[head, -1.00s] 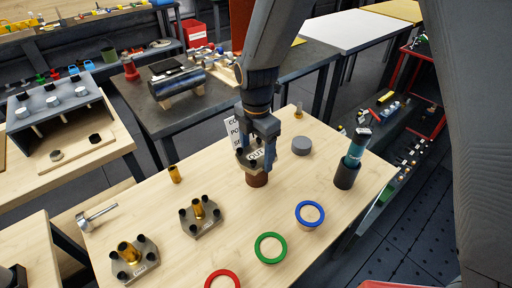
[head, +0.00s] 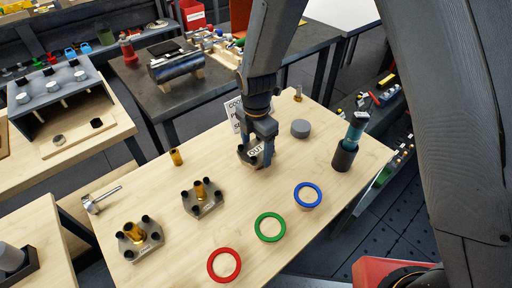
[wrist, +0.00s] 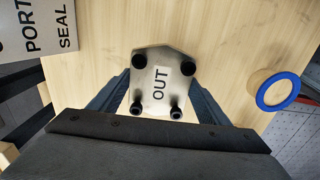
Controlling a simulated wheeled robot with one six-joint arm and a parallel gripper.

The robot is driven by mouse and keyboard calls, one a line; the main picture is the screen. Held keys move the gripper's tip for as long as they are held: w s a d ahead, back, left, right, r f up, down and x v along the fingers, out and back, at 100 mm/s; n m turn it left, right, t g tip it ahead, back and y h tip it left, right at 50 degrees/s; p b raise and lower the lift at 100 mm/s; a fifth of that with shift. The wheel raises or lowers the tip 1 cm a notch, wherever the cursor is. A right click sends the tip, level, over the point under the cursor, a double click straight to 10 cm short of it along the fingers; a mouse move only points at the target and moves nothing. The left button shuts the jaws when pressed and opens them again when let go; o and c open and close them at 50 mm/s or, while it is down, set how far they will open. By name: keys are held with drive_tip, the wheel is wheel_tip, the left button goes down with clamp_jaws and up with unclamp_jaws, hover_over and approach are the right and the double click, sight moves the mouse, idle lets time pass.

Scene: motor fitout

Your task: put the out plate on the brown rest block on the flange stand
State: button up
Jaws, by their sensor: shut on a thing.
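The out plate (wrist: 150,85) is grey, with a white OUT label and several black studs. My gripper (head: 258,158) is shut on it, with one finger on each side in the wrist view. In the head view the out plate (head: 244,158) is low over the pale wooden top (head: 165,215), partly hidden by my fingers. No brown rest block shows now, and whether the plate touches anything beneath cannot be told.
A white sign (head: 234,110) stands close behind my gripper. A grey puck (head: 301,129) and a dark holder (head: 344,157) are right of it. Two studded plates (head: 203,205) (head: 137,240) lie left. Blue (head: 308,195), green (head: 270,227) and red (head: 224,265) rings lie in front.

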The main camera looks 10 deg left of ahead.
sight(256, 151)
drive_tip(key=o, duration=1.4)
drive_tip(key=shift+r, duration=0.1)
wheel_tip(256, 151, up, 12)
drive_tip(key=shift+f+b, duration=0.1)
drive_tip(key=shift+b, duration=1.15)
